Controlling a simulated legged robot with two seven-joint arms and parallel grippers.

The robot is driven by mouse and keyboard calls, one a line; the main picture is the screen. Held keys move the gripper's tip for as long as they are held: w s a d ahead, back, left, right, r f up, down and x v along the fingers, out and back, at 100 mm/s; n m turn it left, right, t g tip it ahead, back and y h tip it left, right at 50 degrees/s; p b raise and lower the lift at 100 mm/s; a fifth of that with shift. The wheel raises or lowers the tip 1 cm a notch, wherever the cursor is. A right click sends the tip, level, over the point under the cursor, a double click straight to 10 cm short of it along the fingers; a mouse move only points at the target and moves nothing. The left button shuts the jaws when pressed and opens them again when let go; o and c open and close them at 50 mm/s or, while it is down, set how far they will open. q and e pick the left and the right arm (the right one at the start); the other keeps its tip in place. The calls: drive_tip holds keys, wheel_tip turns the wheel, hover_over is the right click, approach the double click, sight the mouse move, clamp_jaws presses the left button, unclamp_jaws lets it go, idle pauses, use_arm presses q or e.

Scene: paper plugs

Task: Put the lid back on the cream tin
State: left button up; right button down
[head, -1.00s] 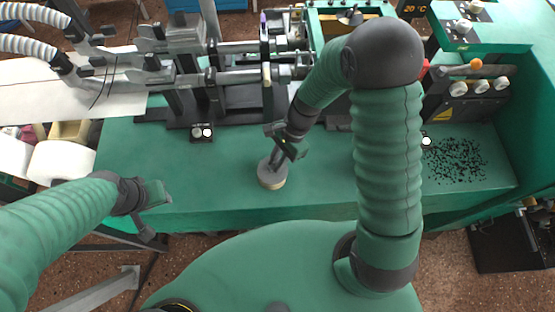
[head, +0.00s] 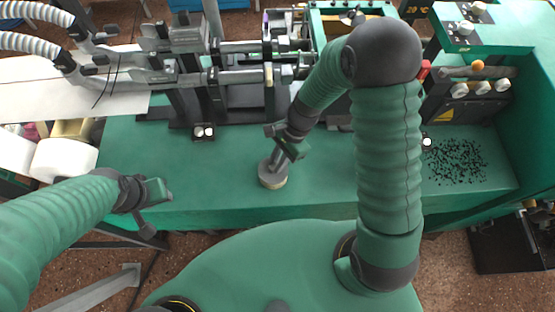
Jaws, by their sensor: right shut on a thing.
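The cream tin (head: 273,184) stands upright on the green bench top, near its front edge. A grey round lid (head: 266,172) is at its top and lines up with it. Whether the lid is fully seated or slightly above the rim cannot be told. My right gripper (head: 278,160) is over the tin, shut on the lid, its fingertips partly hidden. My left gripper (head: 152,208) is at the bench's front left edge, away from the tin. Its finger gap is not clear from this angle.
The green bench top (head: 220,180) is clear around the tin. Machine rods and clamps (head: 215,80) line the back. A small black block with two white buttons (head: 203,132) is behind left. Black specks (head: 455,160) lie at the right.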

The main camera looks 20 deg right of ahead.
idle(0.3)
drive_tip(key=c, duration=0.8)
unclamp_jaws()
wheel_tip(320, 180, up, 7)
drive_tip(key=p, duration=0.7)
clamp_jaws()
